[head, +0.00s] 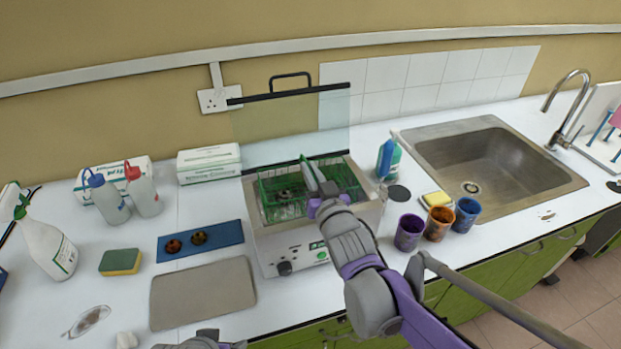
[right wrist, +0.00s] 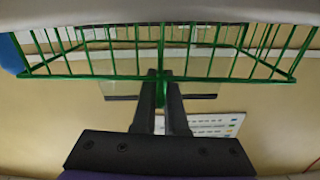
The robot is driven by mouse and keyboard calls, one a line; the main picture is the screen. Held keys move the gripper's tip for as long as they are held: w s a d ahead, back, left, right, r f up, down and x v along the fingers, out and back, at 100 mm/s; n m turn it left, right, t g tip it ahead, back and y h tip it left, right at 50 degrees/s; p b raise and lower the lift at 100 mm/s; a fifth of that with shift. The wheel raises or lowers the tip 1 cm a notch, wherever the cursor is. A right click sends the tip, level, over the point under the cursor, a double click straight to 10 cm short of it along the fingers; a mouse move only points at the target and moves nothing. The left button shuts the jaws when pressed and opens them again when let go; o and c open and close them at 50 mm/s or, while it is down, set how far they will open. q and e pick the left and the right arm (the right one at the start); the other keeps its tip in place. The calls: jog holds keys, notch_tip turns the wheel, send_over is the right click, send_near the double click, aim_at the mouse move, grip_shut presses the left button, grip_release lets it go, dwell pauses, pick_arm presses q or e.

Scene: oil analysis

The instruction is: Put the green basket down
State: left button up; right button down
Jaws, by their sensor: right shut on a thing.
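The green wire basket (head: 283,190) is at the opening of the white bath machine (head: 290,245) in the head view. I cannot tell whether it rests inside or hangs just above. My right gripper (head: 322,192) reaches over the machine's front and is shut on the basket's wire. In the right wrist view, the basket (right wrist: 100,76) spans the top, and the two dark fingers of my right gripper (right wrist: 162,82) close on a green vertical bar. Some small things seem to lie in the basket. My left arm shows only as a grey part at the bottom edge; its fingers are hidden.
A raised glass lid (head: 290,125) stands behind the machine. A blue tray (head: 200,241) and a grey mat (head: 203,293) lie to its left. Purple (head: 409,233), orange and blue cups stand right, before the sink (head: 490,165). A blue-green bottle (head: 389,158) stands close by.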

jog(key=shift+f, duration=0.65)
jog(key=shift+f+b, duration=0.5)
jog(key=shift+f, duration=0.15)
jog(key=c, duration=1)
grip_release()
jog(key=shift+o, duration=0.2)
